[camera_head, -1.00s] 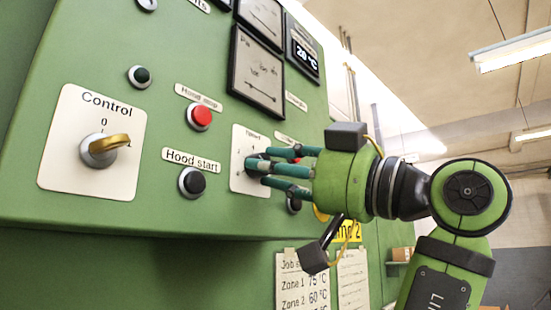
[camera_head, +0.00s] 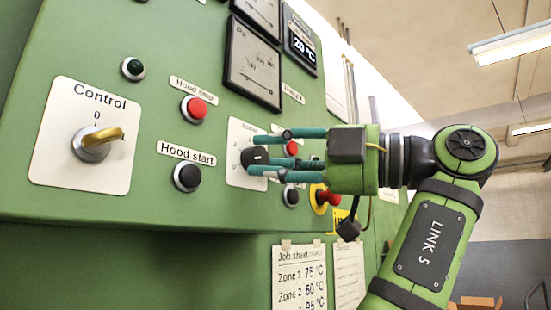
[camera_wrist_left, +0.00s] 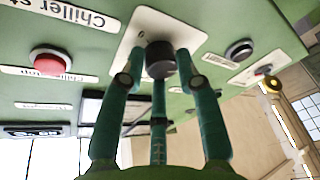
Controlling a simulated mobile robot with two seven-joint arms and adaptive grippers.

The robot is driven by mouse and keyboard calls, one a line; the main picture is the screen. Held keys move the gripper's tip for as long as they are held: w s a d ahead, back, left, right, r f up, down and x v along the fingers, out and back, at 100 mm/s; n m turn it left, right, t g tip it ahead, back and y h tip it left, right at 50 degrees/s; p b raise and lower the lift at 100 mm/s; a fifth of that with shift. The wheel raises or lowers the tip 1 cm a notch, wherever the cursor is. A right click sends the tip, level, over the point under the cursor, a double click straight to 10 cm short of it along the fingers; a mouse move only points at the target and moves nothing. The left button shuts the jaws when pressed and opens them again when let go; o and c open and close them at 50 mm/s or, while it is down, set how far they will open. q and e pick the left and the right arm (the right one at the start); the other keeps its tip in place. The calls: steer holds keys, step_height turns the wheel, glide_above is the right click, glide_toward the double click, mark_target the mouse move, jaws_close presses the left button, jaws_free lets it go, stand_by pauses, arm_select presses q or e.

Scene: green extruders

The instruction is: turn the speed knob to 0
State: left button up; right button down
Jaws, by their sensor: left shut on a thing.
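The knob (camera_head: 255,156) is a black round knob on a white plate (camera_head: 236,176), to the right of the hood buttons on the green panel. The plate's heading is too small and partly covered to read, and the knob's setting cannot be told. My left gripper (camera_head: 262,159) faces the panel with its teal fingers around the knob. It is shut on the knob. In the left wrist view the knob (camera_wrist_left: 160,58) sits between the three fingertips, in front of its white plate (camera_wrist_left: 140,32). My right gripper is in neither view.
The Control switch (camera_head: 94,145) with a yellow handle is at the left. Hood stop (camera_head: 194,108) and Hood start (camera_head: 188,177) buttons lie left of the knob. A red button (camera_head: 292,148) and a red-and-yellow emergency stop (camera_head: 326,197) are close behind my fingers. Paper sheets (camera_head: 299,275) hang below.

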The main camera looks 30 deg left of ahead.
arm_select(q)
steer(key=shift+r+n, duration=0.15)
steer(key=shift+n, duration=0.55)
jaws_close()
steer(key=o, duration=1.1)
jaws_free()
steer(key=shift+s, duration=0.2)
steer(key=shift+w, duration=0.1)
